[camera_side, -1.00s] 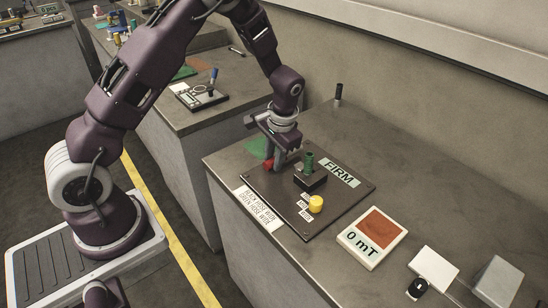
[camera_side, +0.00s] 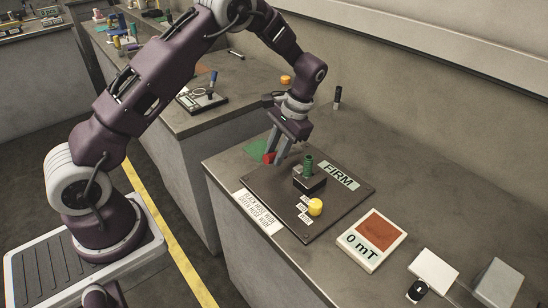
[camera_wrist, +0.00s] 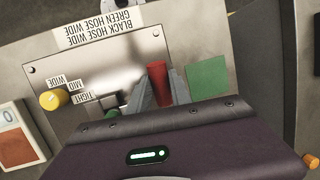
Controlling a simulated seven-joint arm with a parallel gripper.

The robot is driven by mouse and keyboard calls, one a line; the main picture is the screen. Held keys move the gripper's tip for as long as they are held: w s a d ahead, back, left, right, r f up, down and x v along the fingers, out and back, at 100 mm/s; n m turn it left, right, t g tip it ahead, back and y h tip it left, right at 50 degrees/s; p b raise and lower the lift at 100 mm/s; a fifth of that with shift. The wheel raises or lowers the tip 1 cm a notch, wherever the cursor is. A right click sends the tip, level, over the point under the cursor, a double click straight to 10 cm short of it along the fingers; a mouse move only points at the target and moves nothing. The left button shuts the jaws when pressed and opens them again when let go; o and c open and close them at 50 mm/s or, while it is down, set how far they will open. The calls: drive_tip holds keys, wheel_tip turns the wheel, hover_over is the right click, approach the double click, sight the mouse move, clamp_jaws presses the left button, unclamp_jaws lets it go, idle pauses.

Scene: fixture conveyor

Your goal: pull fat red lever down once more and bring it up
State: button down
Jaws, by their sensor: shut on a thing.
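The fat red lever (camera_side: 268,157) stands at the far left part of the dark control plate (camera_side: 275,205). In the wrist view the red lever (camera_wrist: 157,78) sits between my two grey fingers. My gripper (camera_side: 274,155) is shut on it, with the wrist above and tilted. My gripper (camera_wrist: 160,92) hides the lever's lower part in the wrist view, and its base is hard to see in the side view.
A green handle on a black block (camera_side: 309,180) stands close right of my gripper. A yellow knob (camera_side: 315,207) is nearer the front, beside small labels. The display (camera_side: 338,174) reads FIRM. A panel (camera_side: 371,240) reads 0 mT. A green square (camera_side: 257,148) lies behind.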

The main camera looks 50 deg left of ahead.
drive_tip(key=shift+w+r+g, duration=0.5)
drive_tip(key=shift+r+g, duration=0.2)
drive_tip(key=shift+g, duration=0.25)
drive_tip(key=shift+w+r+g, duration=0.45)
drive_tip(key=shift+r+g, duration=0.25)
drive_tip(key=shift+g, duration=0.25)
drive_tip(key=c, duration=1.2)
unclamp_jaws()
drive_tip(key=shift+o, duration=0.2)
drive_tip(key=shift+s, duration=0.1)
